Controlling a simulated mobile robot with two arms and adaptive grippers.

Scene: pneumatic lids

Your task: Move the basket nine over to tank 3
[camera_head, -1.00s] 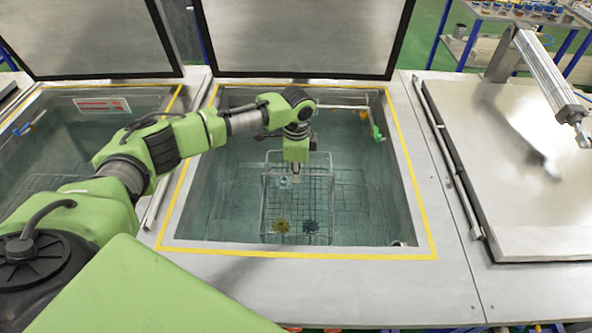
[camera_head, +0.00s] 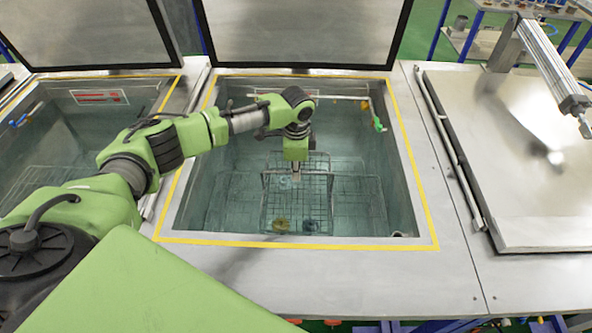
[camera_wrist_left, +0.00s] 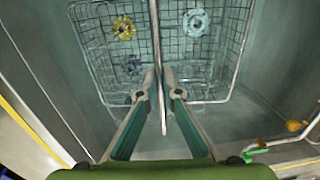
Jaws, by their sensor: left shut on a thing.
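A wire basket (camera_head: 265,205) hangs in the open middle tank (camera_head: 205,200), its lower part looking tinted by the water. My left gripper (camera_head: 296,172) reaches down over it and is shut on its handle bar. In the left wrist view, the fingers (camera_wrist_left: 159,85) close from both sides on the bar, with the basket (camera_wrist_left: 240,50) beyond them. Inside lie a yellow round part (camera_wrist_left: 124,27), a pale blue one (camera_wrist_left: 195,22) and a dark blue one (camera_wrist_left: 131,66). No number shows on basket or tanks. My right gripper is out of view.
Another open tank (camera_head: 60,130) lies to the left, with wire mesh low inside. The tank to the right is covered by a metal lid (camera_head: 500,150) with a cylinder (camera_head: 550,75). Raised lids (camera_head: 300,35) stand behind the open tanks. A pipe with a green valve (camera_head: 379,124) crosses the middle tank's back.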

